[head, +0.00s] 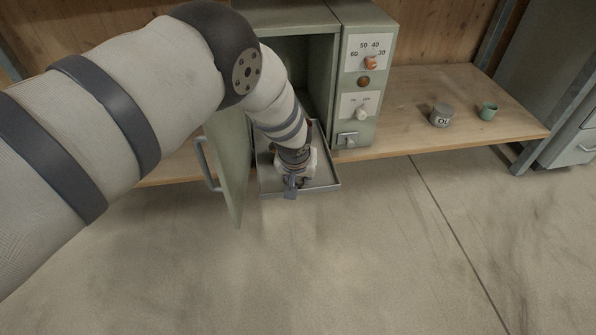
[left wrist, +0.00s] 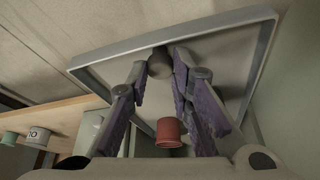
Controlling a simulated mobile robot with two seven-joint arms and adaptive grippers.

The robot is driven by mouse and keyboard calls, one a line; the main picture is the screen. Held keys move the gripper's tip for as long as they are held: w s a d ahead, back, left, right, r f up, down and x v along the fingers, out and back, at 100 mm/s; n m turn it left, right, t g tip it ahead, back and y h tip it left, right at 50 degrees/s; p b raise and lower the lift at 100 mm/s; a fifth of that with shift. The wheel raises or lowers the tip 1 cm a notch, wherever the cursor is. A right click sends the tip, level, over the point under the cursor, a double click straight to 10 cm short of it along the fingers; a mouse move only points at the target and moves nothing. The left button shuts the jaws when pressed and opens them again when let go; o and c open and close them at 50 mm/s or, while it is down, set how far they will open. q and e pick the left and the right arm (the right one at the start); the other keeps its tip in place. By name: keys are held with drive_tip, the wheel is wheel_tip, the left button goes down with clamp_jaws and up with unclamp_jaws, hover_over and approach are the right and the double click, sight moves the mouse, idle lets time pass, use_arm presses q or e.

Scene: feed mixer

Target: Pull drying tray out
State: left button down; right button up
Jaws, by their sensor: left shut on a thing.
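The drying tray (head: 325,170), a shallow grey metal tray with a raised rim, sticks out of the open green cabinet (head: 308,70) over the shelf's front edge. In the left wrist view the tray (left wrist: 225,38) fills the upper part. My left gripper (head: 290,187) reaches down over the tray near its front rim. In the left wrist view its fingers (left wrist: 160,75) are closed around a small dark grey cylindrical piece (left wrist: 160,62). Whether that piece is fixed to the tray I cannot tell. A red cup (left wrist: 168,132) shows between the fingers. My right gripper is out of view.
The cabinet door (head: 229,165) stands open left of the tray. A control panel (head: 361,85) with knobs is on the cabinet's right. A grey can (head: 441,115) and a green cup (head: 488,111) stand on the wooden shelf (head: 410,90). The floor in front is clear.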

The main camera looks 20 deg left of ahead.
use_arm(q)
drive_tip(key=shift+s+d, duration=0.2)
drive_tip(key=shift+s, duration=0.15)
drive_tip(key=c, duration=1.4)
unclamp_jaws()
drive_tip(key=v, duration=1.2)
